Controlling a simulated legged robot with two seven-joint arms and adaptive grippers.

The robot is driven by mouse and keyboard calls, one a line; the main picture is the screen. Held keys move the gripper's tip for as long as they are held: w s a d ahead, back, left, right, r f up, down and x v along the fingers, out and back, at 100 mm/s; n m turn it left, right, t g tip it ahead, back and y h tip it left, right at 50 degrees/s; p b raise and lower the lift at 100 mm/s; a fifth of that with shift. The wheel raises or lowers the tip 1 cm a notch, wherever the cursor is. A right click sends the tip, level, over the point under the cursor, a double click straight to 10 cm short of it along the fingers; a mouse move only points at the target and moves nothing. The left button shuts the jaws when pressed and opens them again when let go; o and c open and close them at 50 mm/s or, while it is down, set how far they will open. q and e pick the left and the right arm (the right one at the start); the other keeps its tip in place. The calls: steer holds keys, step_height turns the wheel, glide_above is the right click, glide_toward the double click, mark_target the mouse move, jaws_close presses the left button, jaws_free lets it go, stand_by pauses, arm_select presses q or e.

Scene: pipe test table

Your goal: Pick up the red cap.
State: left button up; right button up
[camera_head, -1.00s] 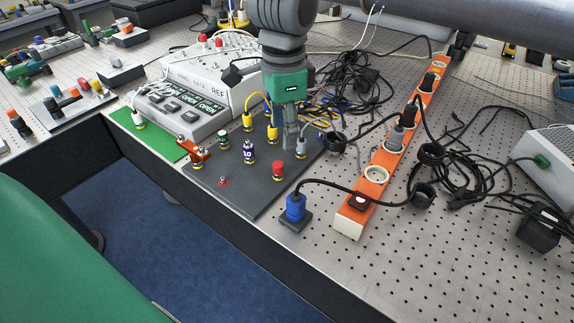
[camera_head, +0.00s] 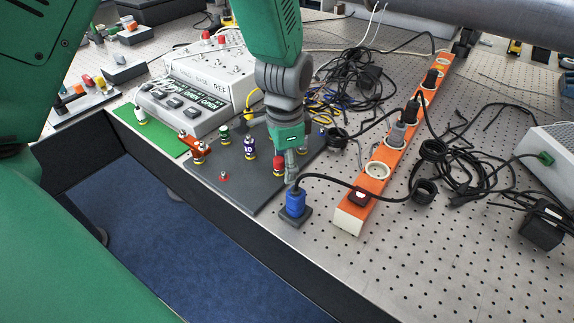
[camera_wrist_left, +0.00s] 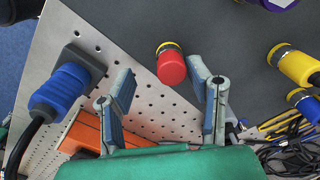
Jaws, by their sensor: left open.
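The red cap (camera_head: 278,164) stands on the dark grey plate (camera_head: 235,194), near its right side. In the wrist view the red cap (camera_wrist_left: 171,68) has a yellow band at its base and appears just beyond the fingertips, nearer the right-hand finger. My left gripper (camera_head: 290,172) points down beside the cap and partly covers it in the head view. In the wrist view the left gripper (camera_wrist_left: 160,80) has its fingers apart with nothing held between them. Whether a finger touches the cap cannot be told. My right gripper is not in view.
A blue plug (camera_head: 295,205) stands close in front of the gripper, and the orange power strip (camera_head: 377,171) lies to the right. A purple cap (camera_head: 249,148) and a green cap (camera_head: 224,134) stand left of the red cap. Black cables clutter the right side.

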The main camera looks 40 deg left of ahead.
mark_target(279, 159)
arm_select(q)
steer(key=shift+s+a+f, duration=0.1)
steer(key=shift+a+f, duration=0.1)
steer(key=shift+a, duration=0.95)
steer(key=c, duration=0.9)
steer(key=shift+o, duration=0.2)
steer(key=shift+a, duration=0.2)
steer(key=shift+d+r, duration=0.1)
steer(key=shift+d, duration=0.3)
steer(key=shift+c, duration=0.2)
steer(key=shift+d, duration=0.2)
jaws_close()
step_height(279, 159, up, 10)
steer(key=shift+p, duration=0.35)
